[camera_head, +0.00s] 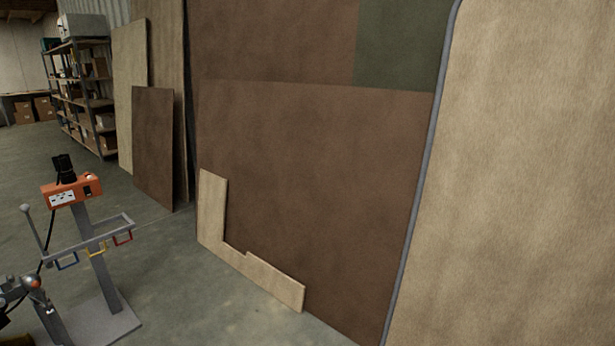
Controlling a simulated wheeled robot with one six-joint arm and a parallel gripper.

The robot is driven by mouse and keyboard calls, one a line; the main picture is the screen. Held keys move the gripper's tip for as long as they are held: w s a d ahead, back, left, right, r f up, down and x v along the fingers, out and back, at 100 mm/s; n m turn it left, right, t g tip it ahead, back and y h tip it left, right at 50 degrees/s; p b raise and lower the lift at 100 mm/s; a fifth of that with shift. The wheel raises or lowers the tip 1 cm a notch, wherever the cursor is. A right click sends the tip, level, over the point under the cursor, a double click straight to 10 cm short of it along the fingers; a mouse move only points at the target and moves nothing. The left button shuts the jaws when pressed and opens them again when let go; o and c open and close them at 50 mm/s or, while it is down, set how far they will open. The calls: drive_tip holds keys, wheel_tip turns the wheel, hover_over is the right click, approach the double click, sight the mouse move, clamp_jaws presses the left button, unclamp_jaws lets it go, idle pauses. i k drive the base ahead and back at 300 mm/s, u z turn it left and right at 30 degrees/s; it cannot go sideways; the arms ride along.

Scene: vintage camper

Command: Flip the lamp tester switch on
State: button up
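An orange box (72,191), which looks like the lamp tester, sits on top of a grey post at the left of the head view. Its front has a pale panel with dark sockets at the left. A small dark switch (88,190) is at the right of the front; it is too small to tell its position. A black part (64,168) stands up from the top of the box. I make out no gripper in this view.
Below the box, a grey tray (94,237) carries blue, yellow and red hooks. The stand has a flat base (108,324). Dark and grey metal parts (18,290) crowd the lower left corner. Floor right of the stand is clear.

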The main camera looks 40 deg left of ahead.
sight(87, 190)
drive_tip(key=u, duration=3)
drive_tip(key=i, duration=1.1)
drive_tip(key=z, duration=0.45)
drive_tip(key=i, duration=1.8)
drive_tip(key=u, duration=0.35)
